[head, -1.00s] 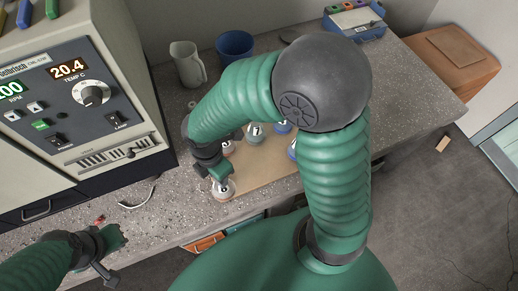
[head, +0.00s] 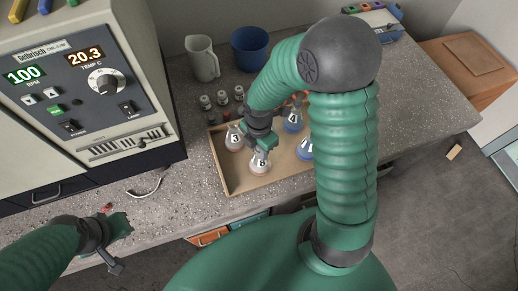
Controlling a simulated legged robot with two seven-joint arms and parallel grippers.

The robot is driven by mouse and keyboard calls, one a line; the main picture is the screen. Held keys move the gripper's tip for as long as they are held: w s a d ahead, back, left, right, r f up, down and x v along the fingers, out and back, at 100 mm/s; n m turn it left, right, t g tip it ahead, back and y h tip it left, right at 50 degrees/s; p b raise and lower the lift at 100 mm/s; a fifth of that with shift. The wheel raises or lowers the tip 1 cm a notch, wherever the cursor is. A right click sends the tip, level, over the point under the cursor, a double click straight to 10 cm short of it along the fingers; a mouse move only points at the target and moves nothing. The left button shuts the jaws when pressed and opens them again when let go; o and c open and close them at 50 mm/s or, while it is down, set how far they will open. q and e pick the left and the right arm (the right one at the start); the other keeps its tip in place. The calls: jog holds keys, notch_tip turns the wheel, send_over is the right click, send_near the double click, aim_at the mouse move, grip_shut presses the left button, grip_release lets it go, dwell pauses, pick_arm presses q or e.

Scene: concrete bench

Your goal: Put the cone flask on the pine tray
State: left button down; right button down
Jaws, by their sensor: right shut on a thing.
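My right gripper (head: 260,146) is shut on a cone flask (head: 260,163) with a dark mark on its white label and a reddish base. The flask is upright over the left front part of the pine tray (head: 226,180); I cannot tell whether its base touches the tray. Another flask marked 3 (head: 235,138) stands on the tray just left of the gripper. A blue flask marked 4 (head: 293,121) and another blue one (head: 305,149) stand further right, partly hidden by my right arm. My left gripper (head: 122,228) is low at the left, away from the flasks, its jaws unclear.
Several small dark-capped bottles (head: 222,98) stand behind the tray. A clear jug (head: 202,58) and a blue pot (head: 249,48) are at the back. A control unit (head: 80,90) fills the left. A cable (head: 147,187) lies on the bench (head: 185,205).

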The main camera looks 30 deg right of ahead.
jog(key=c, duration=1)
grip_release()
jog(key=shift+c, duration=0.2)
notch_tip(320, 180, up, 12)
jog(key=shift+r+p, duration=0.1)
jog(key=shift+p, duration=1.15)
jog(key=s+a+m+t, duration=0.1)
jog(key=m, duration=0.5)
jog(key=s+a+f+m, duration=0.1)
jog(key=m, duration=0.6)
jog(key=s+a+f+m+t, duration=0.1)
jog(key=a+m, duration=0.1)
jog(key=m, duration=0.4)
jog(key=shift+s+m+t, duration=0.3)
jog(key=shift+s+m, duration=0.1)
